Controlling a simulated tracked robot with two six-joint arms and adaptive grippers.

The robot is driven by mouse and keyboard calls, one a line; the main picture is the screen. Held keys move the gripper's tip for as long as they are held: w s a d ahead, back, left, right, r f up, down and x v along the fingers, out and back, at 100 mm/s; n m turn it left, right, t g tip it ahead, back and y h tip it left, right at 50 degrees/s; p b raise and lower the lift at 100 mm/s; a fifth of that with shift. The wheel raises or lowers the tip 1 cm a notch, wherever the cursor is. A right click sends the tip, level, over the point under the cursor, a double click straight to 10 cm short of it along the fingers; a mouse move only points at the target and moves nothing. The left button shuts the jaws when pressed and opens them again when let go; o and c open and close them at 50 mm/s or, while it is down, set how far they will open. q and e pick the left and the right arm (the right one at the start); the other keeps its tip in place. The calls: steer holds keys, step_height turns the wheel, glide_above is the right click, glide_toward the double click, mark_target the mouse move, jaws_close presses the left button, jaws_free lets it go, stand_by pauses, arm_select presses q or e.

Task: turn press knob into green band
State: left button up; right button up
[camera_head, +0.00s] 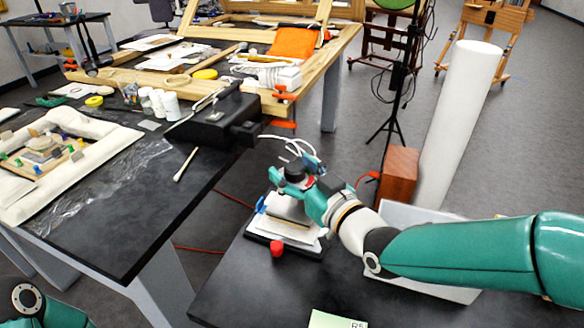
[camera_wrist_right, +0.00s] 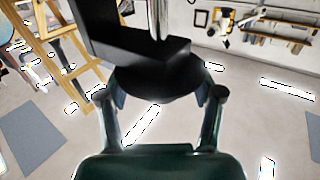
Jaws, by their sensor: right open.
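The small press (camera_head: 289,213) stands on the dark table at the front, with a light plate, paper-like layers and a black base. Its black knob (camera_head: 294,172) is on top, partly covered by my right gripper (camera_head: 303,168). In the right wrist view a black disc-shaped knob (camera_wrist_right: 157,84) sits between the fingers of my right gripper (camera_wrist_right: 161,97), with a metal shaft beyond it. The fingers are open, one on each side; I cannot tell whether they touch it. I cannot make out a green band. My left gripper is out of view.
A red cap-like piece (camera_head: 277,249) stands in front of the press. A pale green card (camera_head: 335,320) lies at the table's front edge. A white tray (camera_head: 428,285) lies under my right arm. A wooden block (camera_head: 399,176) and white roll (camera_head: 458,120) stand behind.

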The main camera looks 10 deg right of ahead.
steer(key=c, duration=1.1)
steer(key=shift+a, duration=0.1)
steer(key=shift+c, duration=0.3)
steer(key=shift+h+b, duration=0.3)
